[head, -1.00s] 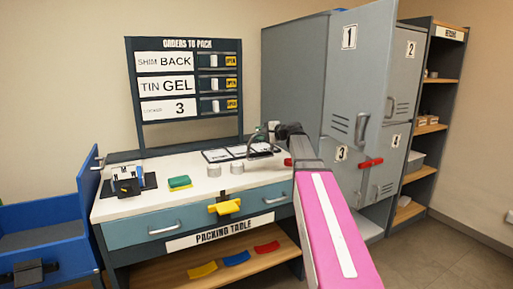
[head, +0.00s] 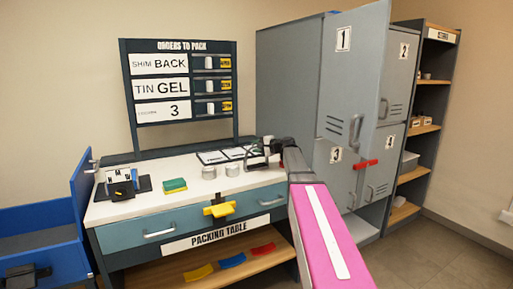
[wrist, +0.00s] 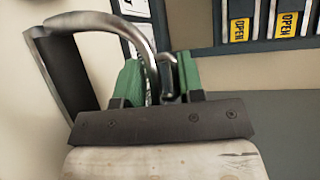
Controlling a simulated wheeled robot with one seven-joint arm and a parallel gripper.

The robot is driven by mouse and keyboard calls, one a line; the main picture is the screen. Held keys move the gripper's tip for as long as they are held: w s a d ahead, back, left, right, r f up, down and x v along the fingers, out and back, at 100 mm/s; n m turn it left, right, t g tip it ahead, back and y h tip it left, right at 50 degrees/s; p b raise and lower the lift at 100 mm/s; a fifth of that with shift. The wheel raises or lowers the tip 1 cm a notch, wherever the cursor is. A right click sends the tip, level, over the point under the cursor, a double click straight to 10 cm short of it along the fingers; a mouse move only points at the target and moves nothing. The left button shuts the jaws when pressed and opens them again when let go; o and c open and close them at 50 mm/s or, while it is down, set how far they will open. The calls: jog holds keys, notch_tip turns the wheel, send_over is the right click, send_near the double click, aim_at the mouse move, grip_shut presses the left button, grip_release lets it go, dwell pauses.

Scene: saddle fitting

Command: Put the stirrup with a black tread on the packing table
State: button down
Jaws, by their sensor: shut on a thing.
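My gripper (wrist: 158,82) has green finger pads and is shut on a stirrup (wrist: 148,45) with a curved metal bow. Its dark, flat tread (wrist: 68,75) shows at the left in the wrist view. In the head view the stirrup (head: 254,157) is small and dark beside my gripper (head: 268,147), over the back right part of the packing table (head: 135,208). I cannot tell whether it touches the tabletop.
Two grey tins (head: 209,172), a green and yellow sponge (head: 174,185) and a black stand (head: 121,187) are on the table. A yellow clamp (head: 220,210) is at its front edge. Grey lockers (head: 345,90) stand at the right. The front right tabletop looks clear.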

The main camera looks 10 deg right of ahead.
jog(key=c, duration=0.7)
grip_release()
jog(key=shift+f, duration=0.1)
jog(key=shift+c, duration=0.2)
jog(key=shift+s+d, duration=0.1)
jog(key=v, duration=1.1)
jog(key=shift+s+d, duration=0.25)
jog(key=shift+d, duration=0.05)
